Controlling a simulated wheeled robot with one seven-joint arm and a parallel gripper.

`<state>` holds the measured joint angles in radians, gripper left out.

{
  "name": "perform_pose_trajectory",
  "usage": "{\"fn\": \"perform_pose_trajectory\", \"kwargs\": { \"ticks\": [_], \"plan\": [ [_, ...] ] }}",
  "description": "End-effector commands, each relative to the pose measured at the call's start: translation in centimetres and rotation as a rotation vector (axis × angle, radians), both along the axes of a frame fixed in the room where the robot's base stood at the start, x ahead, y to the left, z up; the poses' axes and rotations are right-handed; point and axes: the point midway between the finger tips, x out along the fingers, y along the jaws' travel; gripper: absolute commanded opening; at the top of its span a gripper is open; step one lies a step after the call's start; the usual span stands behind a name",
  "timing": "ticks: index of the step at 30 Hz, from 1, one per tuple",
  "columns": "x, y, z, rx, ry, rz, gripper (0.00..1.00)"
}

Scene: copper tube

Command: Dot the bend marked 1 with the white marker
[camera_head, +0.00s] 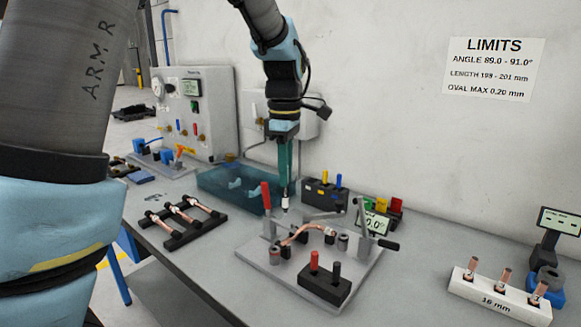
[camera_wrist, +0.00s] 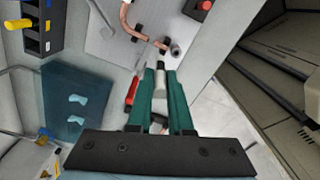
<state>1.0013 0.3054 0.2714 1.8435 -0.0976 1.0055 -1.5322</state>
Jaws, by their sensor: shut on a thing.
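My gripper (camera_head: 285,186) points down with its green fingers above the grey fixture plate (camera_head: 256,252). It is shut on the white marker (camera_head: 285,203), which hangs below the fingertips and also shows between the fingers in the wrist view (camera_wrist: 160,79). A bent copper tube (camera_head: 303,230) lies on the plate among dark clamps and round grey posts. In the wrist view the tube (camera_wrist: 127,22) is beyond the marker tip, which looks apart from it. I cannot make out a number 1 on any bend.
A red-handled lever (camera_head: 266,197) stands close left of the marker. A black block with red and black knobs (camera_head: 325,285) is at the plate's front. A blue tray (camera_head: 215,184), a tube rack (camera_head: 176,242), a pen holder (camera_head: 322,196) and a white 16 mm block (camera_head: 487,291) surround it.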

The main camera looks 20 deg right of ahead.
Motion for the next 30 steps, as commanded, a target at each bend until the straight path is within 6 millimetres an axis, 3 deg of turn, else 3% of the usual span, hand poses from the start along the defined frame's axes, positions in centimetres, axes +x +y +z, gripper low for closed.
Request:
{"fn": "perform_pose_trajectory", "kwargs": {
  "ticks": [15,30],
  "plan": [
    [-0.1,-0.1,0.2,0.001,0.0,-0.001,0.0],
    [-0.1,-0.1,-4.4,0.002,-0.001,0.0,0.0]
  ]
}}
